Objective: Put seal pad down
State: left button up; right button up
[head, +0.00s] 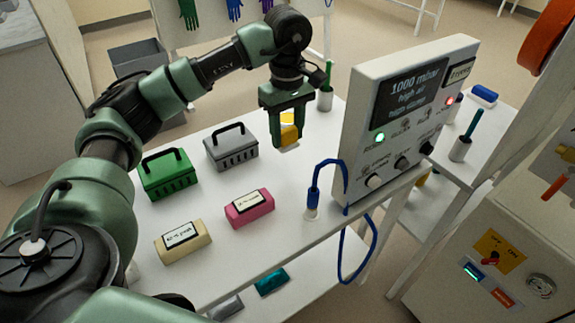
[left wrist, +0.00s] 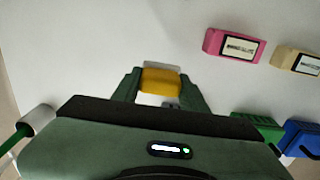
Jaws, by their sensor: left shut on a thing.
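The seal pad appears to be the yellow block (head: 289,133) at the far end of the white table. My left gripper (head: 288,138) points down and is shut on it. In the left wrist view the yellow pad (left wrist: 160,80) sits between the two green fingers (left wrist: 160,88). The pad is low over the tabletop; I cannot tell whether it touches. The fingers hide part of it in the head view. My right gripper is not in view.
On the white table (head: 200,215) stand a green case (head: 167,177), a grey case (head: 231,151), a pink block (head: 249,208) and a cream block (head: 183,241). A display panel (head: 400,115) and blue cable (head: 316,180) stand to the right. The table's middle is clear.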

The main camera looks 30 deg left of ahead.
aim_at(288, 145)
pick_arm(q)
notch_tip(288, 145, down, 6)
jog(key=shift+f, duration=0.1)
notch_tip(288, 145, down, 4)
jog(key=shift+f+p, duration=0.1)
jog(key=shift+p, duration=0.45)
jog(key=o, duration=1.4)
jog(key=r+b, duration=0.1)
jog(key=r, duration=0.5)
jog(key=shift+d+r+b, duration=0.2)
jog(key=shift+r+b, duration=0.15)
jog(key=shift+b, duration=0.05)
jog(key=shift+s+r, duration=0.1)
jog(key=shift+r, duration=0.35)
